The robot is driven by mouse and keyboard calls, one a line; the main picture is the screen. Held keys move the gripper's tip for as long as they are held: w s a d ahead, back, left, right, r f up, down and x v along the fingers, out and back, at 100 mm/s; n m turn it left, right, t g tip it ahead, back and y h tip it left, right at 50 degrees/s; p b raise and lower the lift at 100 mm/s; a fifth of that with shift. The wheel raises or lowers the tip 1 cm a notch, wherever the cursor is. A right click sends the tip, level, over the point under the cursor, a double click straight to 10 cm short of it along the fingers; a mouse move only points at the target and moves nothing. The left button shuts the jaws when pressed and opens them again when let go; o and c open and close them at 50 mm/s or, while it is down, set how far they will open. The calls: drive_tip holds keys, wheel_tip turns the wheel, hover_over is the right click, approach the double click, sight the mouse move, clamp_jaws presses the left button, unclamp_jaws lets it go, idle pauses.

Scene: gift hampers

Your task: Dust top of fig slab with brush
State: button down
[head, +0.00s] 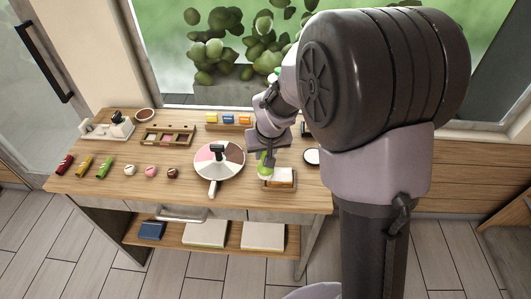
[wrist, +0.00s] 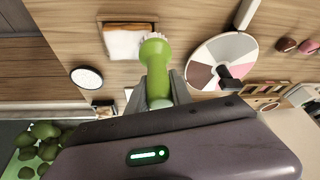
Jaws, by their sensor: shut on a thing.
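My gripper (head: 267,150) is shut on a green brush, and in the wrist view my gripper (wrist: 158,88) has a jaw on each side of its handle. The brush (head: 264,164) points down at the slab's left side in the head view. In the wrist view the brush (wrist: 154,58) has pale bristles, partly hidden by its green body, at the slab's edge. The fig slab (head: 281,174) is white on top with an orange-brown part and lies in a shallow wooden tray (head: 279,186). The slab also shows in the wrist view (wrist: 120,42). I cannot tell whether the bristles touch it.
A sectioned round board (head: 231,171) stands left of the slab. A white round dial (head: 312,156) is to the right. A wooden compartment box (head: 168,135), small round sweets (head: 150,171) and coloured tubes (head: 84,166) lie farther left. Bare tabletop (head: 240,196) shows in front.

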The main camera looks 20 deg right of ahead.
drive_tip(key=r, duration=0.1)
drive_tip(key=r+p, duration=0.1)
drive_tip(key=r, duration=0.1)
drive_tip(key=shift+s+d+r, duration=0.1)
drive_tip(key=shift+d, duration=0.25)
drive_tip(key=shift+a+r+p, duration=0.1)
drive_tip(key=shift+r+p, duration=0.55)
drive_tip(key=shift+r, duration=0.05)
drive_tip(key=shift+r+p, duration=1.2)
drive_tip(key=shift+r, duration=0.45)
